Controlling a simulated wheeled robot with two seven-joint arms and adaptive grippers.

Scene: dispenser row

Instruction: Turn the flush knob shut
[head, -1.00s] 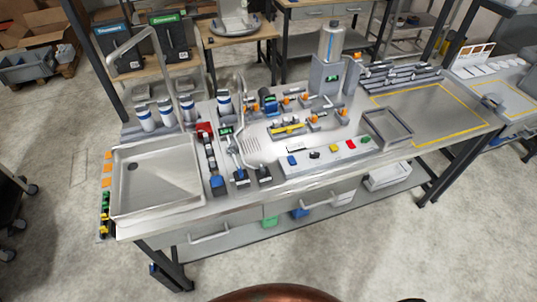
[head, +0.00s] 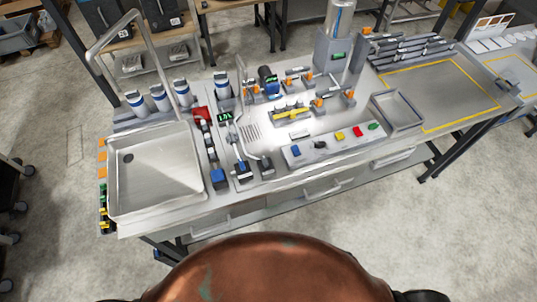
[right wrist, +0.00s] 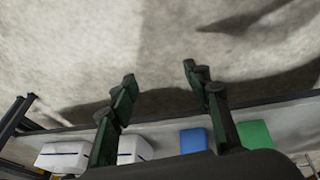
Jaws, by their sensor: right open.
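The steel bench (head: 190,213) carries a dispenser panel (head: 255,115) with several orange-handled valves (head: 318,103) and pipes. A yellow-handled part (head: 290,114) lies among them. Blue-capped fittings (head: 219,178) stand near the panel's front left. Labels are too small to read, so I cannot tell which knob is the flush knob or how it is set. My right gripper (right wrist: 160,82) is open and empty in the right wrist view, its fingers apart over the floor and the bench's lower shelf. It does not show in the head view. My left gripper is in neither view.
A sink (head: 155,170) is at the bench's left. A button strip (head: 335,143) runs along the front. An empty tray (head: 398,108) and a yellow-outlined area (head: 440,92) are at the right. White bins (right wrist: 62,156), a blue box (right wrist: 194,140) and a green box (right wrist: 255,134) are on the shelf.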

